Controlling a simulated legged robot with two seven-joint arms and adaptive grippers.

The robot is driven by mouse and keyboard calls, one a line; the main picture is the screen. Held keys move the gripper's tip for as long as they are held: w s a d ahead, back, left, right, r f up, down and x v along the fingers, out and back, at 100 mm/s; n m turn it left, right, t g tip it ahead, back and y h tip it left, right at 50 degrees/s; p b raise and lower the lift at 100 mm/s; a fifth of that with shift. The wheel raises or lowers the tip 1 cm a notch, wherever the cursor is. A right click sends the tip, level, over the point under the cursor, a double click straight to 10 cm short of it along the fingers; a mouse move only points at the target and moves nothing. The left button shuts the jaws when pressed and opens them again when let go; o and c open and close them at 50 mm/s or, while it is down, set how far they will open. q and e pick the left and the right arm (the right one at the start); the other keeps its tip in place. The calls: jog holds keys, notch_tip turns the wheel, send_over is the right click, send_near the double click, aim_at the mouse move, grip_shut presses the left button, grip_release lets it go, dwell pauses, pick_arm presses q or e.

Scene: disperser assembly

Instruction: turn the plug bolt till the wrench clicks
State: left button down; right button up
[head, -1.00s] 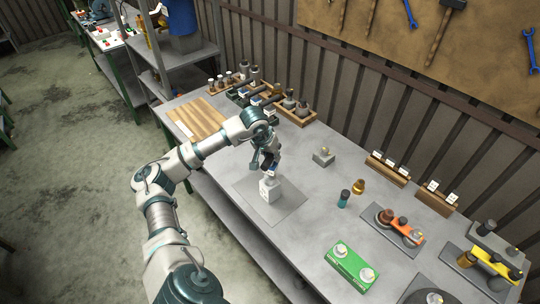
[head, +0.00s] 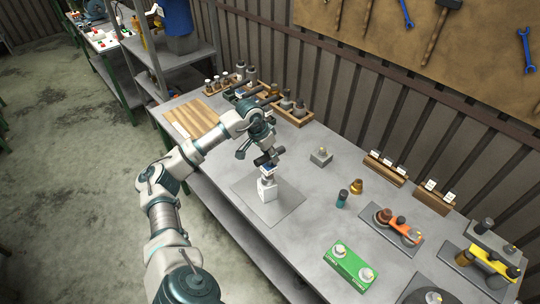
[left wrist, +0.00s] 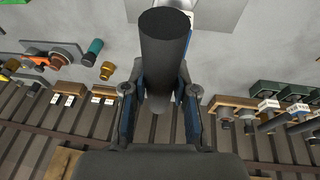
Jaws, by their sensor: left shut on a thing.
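My left gripper (head: 263,158) is shut on the dark cylindrical handle of the wrench (head: 270,155), just above a white block (head: 267,190). In the left wrist view the thick dark handle (left wrist: 165,60) stands between the two fingers of the left gripper (left wrist: 160,105). A small blue and white part (head: 267,172) shows between the handle and the block. The plug bolt itself is hidden or too small to make out, so I cannot tell how the wrench sits on it. My right gripper is not in view.
The block stands on a flat grey mat (head: 252,207). A small grey block with a brass top (head: 321,156), a teal-capped bottle (head: 342,198) and a brass piece (head: 357,186) stand to the right. A green box (head: 349,265) lies nearer. Wooden racks line the back.

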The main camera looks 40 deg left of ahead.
pick_arm(q)
jog(key=shift+n, duration=0.3)
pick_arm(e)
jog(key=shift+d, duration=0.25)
pick_arm(q)
jog(key=shift+r, duration=0.2)
jog(key=shift+d+r+p, duration=0.15)
jog(key=shift+r+p, duration=0.85)
jog(key=shift+r, duration=0.15)
jog(key=shift+d+r+p, duration=0.1)
jog(key=shift+r+p, duration=0.85)
jog(key=shift+r, duration=0.3)
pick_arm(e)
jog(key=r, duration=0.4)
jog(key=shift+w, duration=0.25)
pick_arm(q)
jog(key=shift+d, duration=0.1)
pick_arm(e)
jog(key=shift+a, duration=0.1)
